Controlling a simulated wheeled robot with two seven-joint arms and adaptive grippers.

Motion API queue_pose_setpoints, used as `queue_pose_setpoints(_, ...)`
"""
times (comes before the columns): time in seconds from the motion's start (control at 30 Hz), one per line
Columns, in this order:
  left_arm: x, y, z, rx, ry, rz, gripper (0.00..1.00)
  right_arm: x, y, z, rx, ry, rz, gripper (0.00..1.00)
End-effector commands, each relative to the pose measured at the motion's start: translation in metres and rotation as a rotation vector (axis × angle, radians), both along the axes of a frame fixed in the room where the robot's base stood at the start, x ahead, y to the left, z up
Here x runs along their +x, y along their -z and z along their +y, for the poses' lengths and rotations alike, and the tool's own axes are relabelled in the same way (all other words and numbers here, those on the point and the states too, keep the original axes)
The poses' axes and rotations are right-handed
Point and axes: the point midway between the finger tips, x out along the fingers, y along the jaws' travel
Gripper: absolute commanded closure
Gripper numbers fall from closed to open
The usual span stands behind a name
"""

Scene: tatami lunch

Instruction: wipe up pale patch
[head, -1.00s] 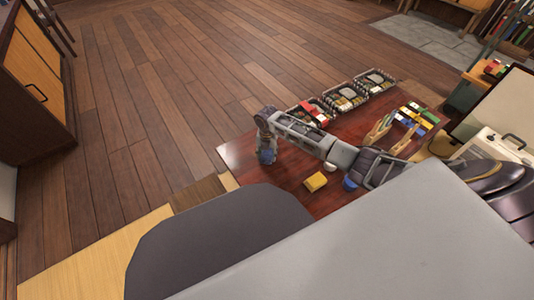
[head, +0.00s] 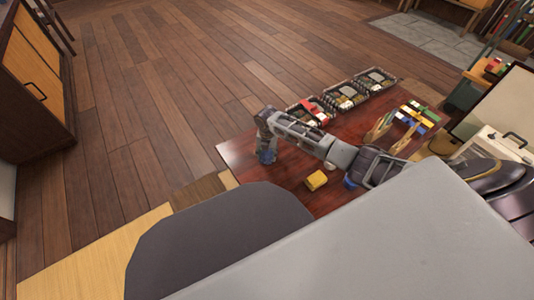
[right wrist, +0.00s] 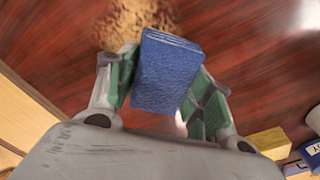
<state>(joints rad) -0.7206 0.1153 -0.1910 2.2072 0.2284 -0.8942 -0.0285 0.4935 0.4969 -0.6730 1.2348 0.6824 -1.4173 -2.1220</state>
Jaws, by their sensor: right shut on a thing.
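My right gripper (head: 267,150) points down over the near left part of the dark red wooden table (head: 240,145). In the right wrist view my right gripper (right wrist: 162,78) is shut on a blue sponge-like block (right wrist: 168,68), held between its green-padded fingers. A tan, grainy patch (right wrist: 118,28) lies on the table just beyond the block, partly hidden by it. I cannot tell whether the block touches the table. In the head view the patch cannot be made out. My left gripper is not in view.
A yellow block (head: 316,180) lies right of my gripper, with a small blue thing (head: 350,183) farther right. Several lunch boxes (head: 347,97) line the far edge. Wooden holders and coloured pieces (head: 416,116) stand at the right.

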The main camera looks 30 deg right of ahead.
Motion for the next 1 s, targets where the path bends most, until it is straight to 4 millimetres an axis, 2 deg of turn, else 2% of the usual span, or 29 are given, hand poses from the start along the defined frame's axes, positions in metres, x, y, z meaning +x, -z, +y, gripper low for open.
queue_pose_setpoints(0.43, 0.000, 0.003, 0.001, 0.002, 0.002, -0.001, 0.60, 0.002, 0.003, 0.001, 0.000, 0.000, -0.001, 0.68)
queue_pose_setpoints(1.0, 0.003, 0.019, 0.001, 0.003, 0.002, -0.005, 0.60, 0.031, 0.003, 0.005, 0.001, -0.001, -0.002, 0.68)
